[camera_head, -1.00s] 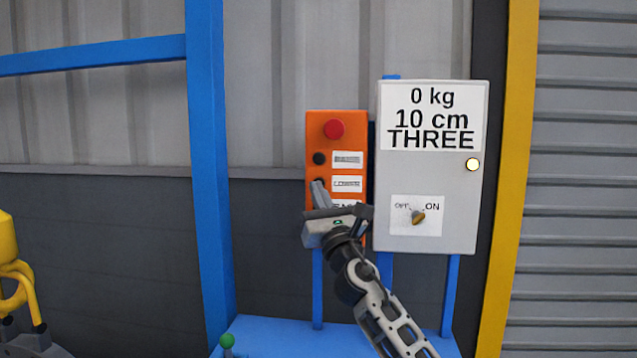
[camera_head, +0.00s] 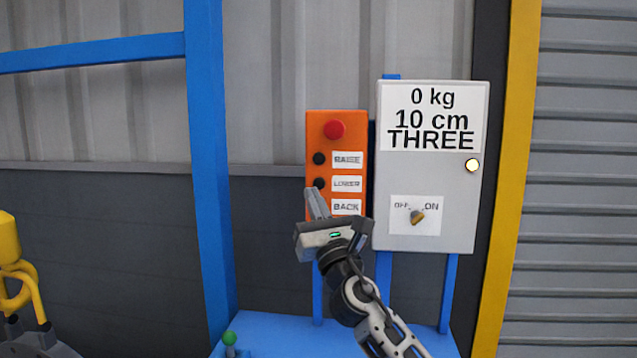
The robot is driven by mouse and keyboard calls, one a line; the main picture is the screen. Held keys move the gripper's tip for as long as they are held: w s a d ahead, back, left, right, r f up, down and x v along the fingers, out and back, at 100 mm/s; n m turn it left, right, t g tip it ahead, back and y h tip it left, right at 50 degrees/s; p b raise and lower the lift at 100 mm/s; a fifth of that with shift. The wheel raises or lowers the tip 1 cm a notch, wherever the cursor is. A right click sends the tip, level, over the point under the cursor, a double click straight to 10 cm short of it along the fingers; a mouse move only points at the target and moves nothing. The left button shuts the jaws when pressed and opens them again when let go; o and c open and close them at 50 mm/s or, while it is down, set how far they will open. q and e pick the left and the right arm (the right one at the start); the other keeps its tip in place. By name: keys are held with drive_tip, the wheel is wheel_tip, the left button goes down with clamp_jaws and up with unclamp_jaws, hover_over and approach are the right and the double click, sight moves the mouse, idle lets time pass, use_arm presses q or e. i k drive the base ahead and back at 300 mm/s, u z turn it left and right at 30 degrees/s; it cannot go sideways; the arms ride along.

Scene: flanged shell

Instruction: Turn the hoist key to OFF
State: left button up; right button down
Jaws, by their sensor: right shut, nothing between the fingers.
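The hoist key (camera_head: 417,217) is a small brass-coloured piece on a white plate marked OFF on the left and ON on the right. It is tilted, its upper right end towards ON. The plate sits low on a grey box (camera_head: 386,170) whose display reads 0 kg, 10 cm, THREE. A lit round lamp (camera_head: 472,165) is on the box's right side. My right gripper (camera_head: 317,204) is shut and empty, in front of the lower part of the orange panel, left of and apart from the key. My left gripper is not in view.
The orange button panel (camera_head: 313,126) has a red button (camera_head: 334,129) and black buttons beside RAISE, LOWER and BACK labels; my gripper hides the lowest button. A blue post (camera_head: 208,170) stands left, a yellow post (camera_head: 507,180) right. A yellow hook (camera_head: 12,265) is at far left.

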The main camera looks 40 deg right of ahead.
sight(417, 217)
drive_tip(key=k, duration=1.5)
